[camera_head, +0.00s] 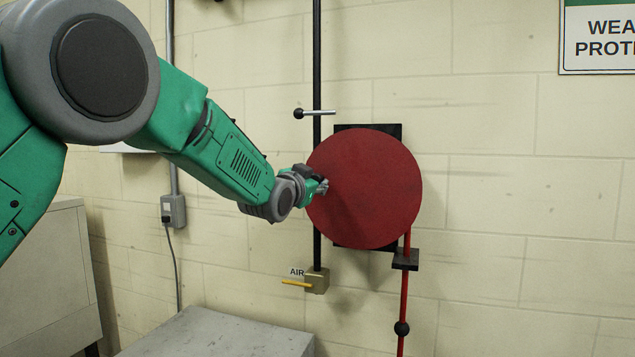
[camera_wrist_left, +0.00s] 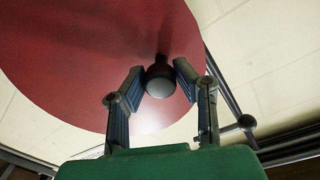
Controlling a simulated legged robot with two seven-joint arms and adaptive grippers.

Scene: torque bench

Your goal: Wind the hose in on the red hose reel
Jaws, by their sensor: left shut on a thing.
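The red hose reel (camera_head: 372,190) is a round disc on a black plate on the wall. Its face also fills the upper left of the left wrist view (camera_wrist_left: 80,60). The red hose (camera_head: 404,300) hangs down from its lower right, through a black guide (camera_head: 406,259), with a black ball (camera_head: 402,328) on it. My left gripper (camera_head: 322,186) is at the left part of the disc. In the left wrist view its fingers (camera_wrist_left: 160,85) are shut on a dark round knob (camera_wrist_left: 160,78) that stands out near the disc's rim. My right gripper is not in view.
A black vertical pipe (camera_head: 317,60) with a lever (camera_head: 318,113) runs left of the reel. A brass AIR valve (camera_head: 317,281) with a yellow handle sits below. A grey bench top (camera_head: 220,338) is at the bottom.

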